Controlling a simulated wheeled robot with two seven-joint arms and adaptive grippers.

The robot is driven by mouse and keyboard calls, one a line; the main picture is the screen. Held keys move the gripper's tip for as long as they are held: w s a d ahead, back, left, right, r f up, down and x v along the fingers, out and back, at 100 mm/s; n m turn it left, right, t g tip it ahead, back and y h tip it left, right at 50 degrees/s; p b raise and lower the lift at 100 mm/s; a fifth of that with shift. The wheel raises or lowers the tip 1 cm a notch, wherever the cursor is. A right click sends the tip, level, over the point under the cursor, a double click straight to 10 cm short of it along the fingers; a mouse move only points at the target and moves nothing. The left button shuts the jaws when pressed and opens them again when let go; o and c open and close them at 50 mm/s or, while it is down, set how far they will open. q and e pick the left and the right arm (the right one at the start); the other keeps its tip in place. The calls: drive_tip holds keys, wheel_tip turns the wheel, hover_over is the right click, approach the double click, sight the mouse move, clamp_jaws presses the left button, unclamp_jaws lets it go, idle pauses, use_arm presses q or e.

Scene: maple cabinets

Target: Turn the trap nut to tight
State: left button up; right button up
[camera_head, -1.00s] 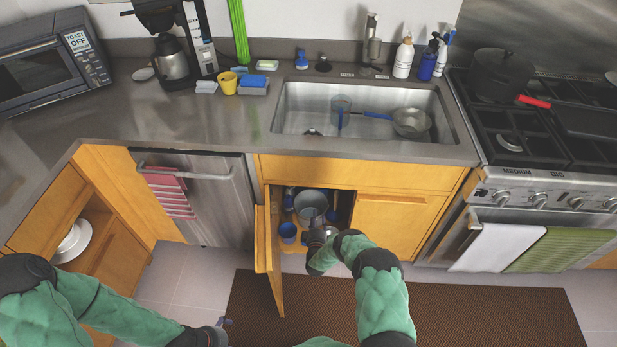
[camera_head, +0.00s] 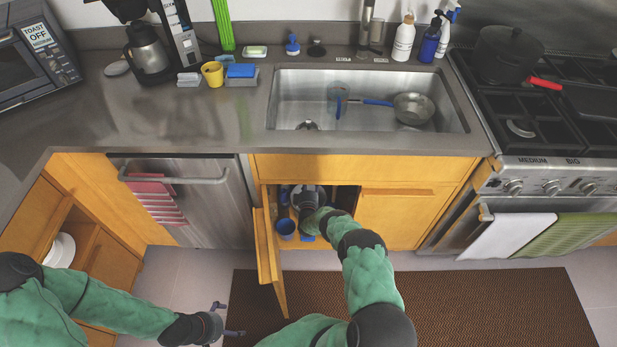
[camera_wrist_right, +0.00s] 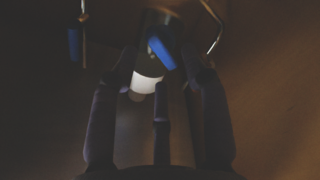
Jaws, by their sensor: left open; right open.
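My right gripper (camera_wrist_right: 160,88) is open inside the dim cabinet under the sink. Its fingers spread around a short white cylindrical piece (camera_wrist_right: 147,83), with a blue piece (camera_wrist_right: 162,53) just above it. I cannot tell which of these is the trap nut, or whether a finger touches either. In the head view my right arm reaches through the open cabinet doorway, and its hand hides most of the plumbing.
The open cabinet door (camera_head: 268,255) stands just left of my right arm. A blue cup (camera_head: 287,228) sits in the cabinet opening. Another blue piece (camera_wrist_right: 74,45) and a thin metal rod (camera_wrist_right: 214,28) flank the right wrist view. The sink (camera_head: 365,100) is above.

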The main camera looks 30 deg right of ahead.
drive_tip(key=shift+b+x, duration=0.6)
drive_tip(key=shift+x, duration=1.15)
clamp_jaws()
